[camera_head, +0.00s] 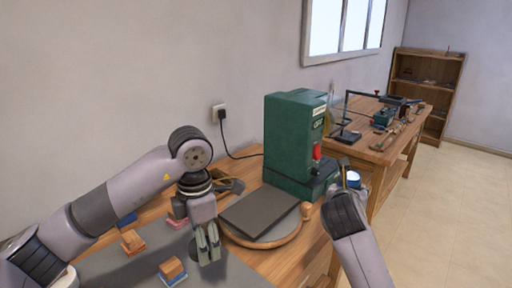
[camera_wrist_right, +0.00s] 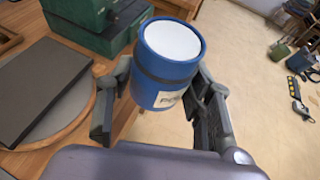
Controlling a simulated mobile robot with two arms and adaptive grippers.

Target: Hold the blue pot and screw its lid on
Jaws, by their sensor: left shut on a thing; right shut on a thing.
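The blue pot (camera_wrist_right: 172,72) has a pale round top, a blue upper band with a dark seam under it, and a partly hidden label. I cannot tell whether the pale top is a lid or the inside. My right gripper (camera_wrist_right: 155,105) is shut around the pot's side and holds it slightly tilted. In the head view the pot (camera_head: 353,178) shows small beyond the right wrist. My left gripper (camera_head: 208,248) points down over the grey mat, well left of the pot. Its fingers are close together on something I cannot make out. No separate lid is clearly visible.
A green machine (camera_head: 290,140) stands behind a dark plate (camera_head: 260,213) on a round wooden board (camera_head: 285,235). Wooden blocks (camera_head: 172,269) on coloured bases lie on the grey mat (camera_head: 225,277) near my left gripper. A second bench (camera_head: 375,150) with tools stands behind. Open floor lies right.

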